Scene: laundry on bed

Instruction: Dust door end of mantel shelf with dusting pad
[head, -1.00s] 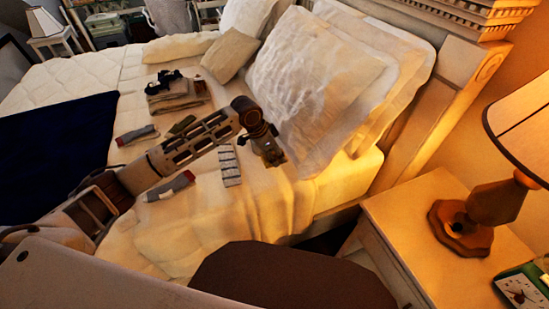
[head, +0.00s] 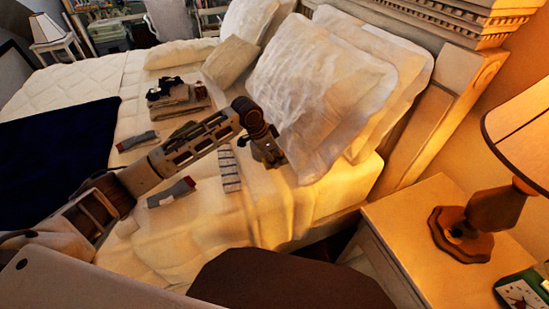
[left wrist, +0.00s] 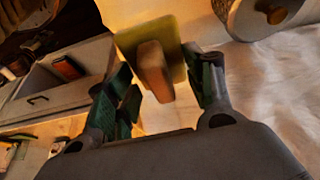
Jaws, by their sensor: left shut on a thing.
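My left gripper (head: 268,156) reaches in from the left over the bed, close to the near edge of the big white pillow. In the left wrist view its green-lined fingers close on the brown block-shaped handle of a dusting pad (left wrist: 175,40). The pad is flat and yellow-green and lies beyond the fingertips. In the head view the pad is too small and dark to make out. A carved ledge (head: 450,22) tops the pale headboard-like structure at the upper right; I cannot tell whether it is the mantel shelf. My right gripper is not in view.
The bed (head: 240,210) holds a white pillow (head: 315,90), folded clothes (head: 180,100) and small rolled items. A dark rounded surface fills the bottom middle.

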